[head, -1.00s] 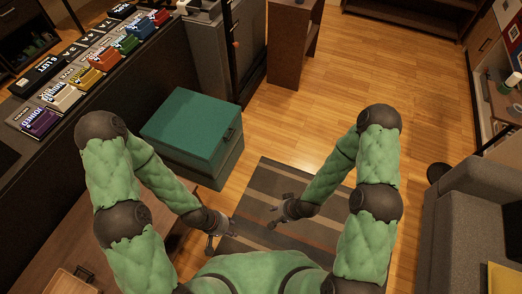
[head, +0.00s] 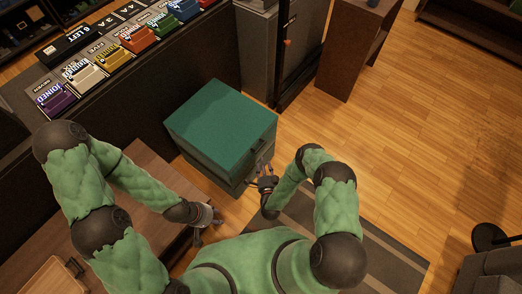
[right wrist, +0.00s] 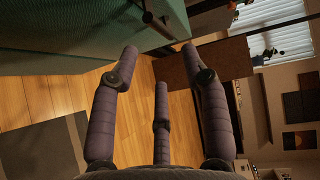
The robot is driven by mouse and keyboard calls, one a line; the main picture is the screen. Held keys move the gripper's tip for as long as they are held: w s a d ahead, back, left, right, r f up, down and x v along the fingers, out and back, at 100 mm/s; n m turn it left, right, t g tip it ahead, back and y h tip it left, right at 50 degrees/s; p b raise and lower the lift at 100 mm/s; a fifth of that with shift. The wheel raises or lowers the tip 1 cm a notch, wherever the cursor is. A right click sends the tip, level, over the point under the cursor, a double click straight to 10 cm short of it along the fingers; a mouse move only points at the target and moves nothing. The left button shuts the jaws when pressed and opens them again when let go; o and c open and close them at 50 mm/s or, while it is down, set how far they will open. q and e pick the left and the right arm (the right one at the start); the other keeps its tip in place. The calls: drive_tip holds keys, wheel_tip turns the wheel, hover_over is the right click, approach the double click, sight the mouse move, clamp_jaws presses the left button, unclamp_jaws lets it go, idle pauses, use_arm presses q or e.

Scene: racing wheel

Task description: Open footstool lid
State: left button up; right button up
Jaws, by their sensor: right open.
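The footstool is a green box with a flat green lid (head: 220,117), shut on its body (head: 205,167), in the middle of the head view. In the right wrist view its green side (right wrist: 70,30) fills the top left, with a dark bar-like handle (right wrist: 157,25) at its edge. My right gripper (head: 266,170) is at the footstool's front right side, close to the handle. In the right wrist view its fingers (right wrist: 160,75) are spread and empty, with the handle just beyond the fingertips. My left gripper (head: 208,224) is empty, its fingers apart, below the footstool.
A wooden table (head: 135,190) stands left of the footstool, under my left arm. A dark counter with coloured boxes (head: 133,36) runs along the upper left. A striped rug (head: 375,245) lies at lower right.

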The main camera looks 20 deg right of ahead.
drive_tip(key=w+d+f+b, duration=0.1)
drive_tip(key=w+b, duration=0.2)
drive_tip(key=w, duration=0.6)
drive_tip(key=shift+w+d+f, duration=0.15)
clamp_jaws()
